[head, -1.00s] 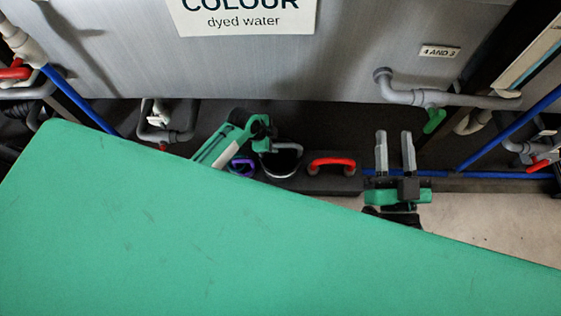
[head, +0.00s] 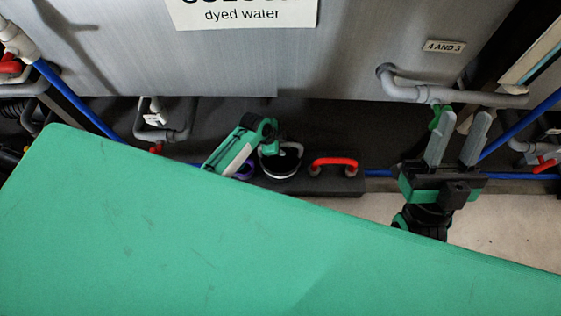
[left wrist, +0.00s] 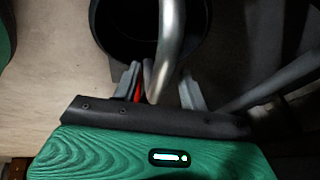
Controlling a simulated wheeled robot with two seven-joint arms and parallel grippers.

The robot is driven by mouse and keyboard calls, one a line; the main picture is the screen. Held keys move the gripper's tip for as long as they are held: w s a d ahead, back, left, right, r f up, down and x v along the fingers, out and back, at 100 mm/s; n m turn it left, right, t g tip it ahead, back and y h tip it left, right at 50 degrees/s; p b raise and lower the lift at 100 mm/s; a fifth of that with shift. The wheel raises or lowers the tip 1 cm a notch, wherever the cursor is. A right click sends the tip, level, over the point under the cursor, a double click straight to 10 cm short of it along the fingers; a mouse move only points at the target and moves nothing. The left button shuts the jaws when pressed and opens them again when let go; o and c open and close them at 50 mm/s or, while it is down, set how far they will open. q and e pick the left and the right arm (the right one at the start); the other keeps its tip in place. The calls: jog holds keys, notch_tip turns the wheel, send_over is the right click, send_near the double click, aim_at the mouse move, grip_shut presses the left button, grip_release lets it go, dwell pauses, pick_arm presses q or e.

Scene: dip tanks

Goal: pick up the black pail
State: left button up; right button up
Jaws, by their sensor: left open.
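The black pail (head: 281,163) stands low on a dark ledge below the tank in the head view, with a grey bail handle upright over it. In the left wrist view the pail (left wrist: 120,42) is at the top, its dark opening facing the camera. My left gripper (head: 266,132) is at the pail in the head view, its fingers hidden. In the left wrist view the left gripper (left wrist: 160,88) is open, with the grey handle (left wrist: 170,45) running between its fingers. My right gripper (head: 465,118) is open and empty, well right of the pail.
A red handle (head: 334,161) is just right of the pail, and a purple item (head: 244,171) is left of it, partly hidden. The grey tank (head: 330,55) with pipes and a green valve (head: 440,117) rises behind. A large green surface (head: 180,235) fills the foreground.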

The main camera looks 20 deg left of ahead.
pick_arm(q)
jog(key=shift+w+d+f, duration=0.1)
jog(key=shift+f, duration=0.15)
jog(key=shift+f, duration=0.25)
dwell(0.7)
grip_shut()
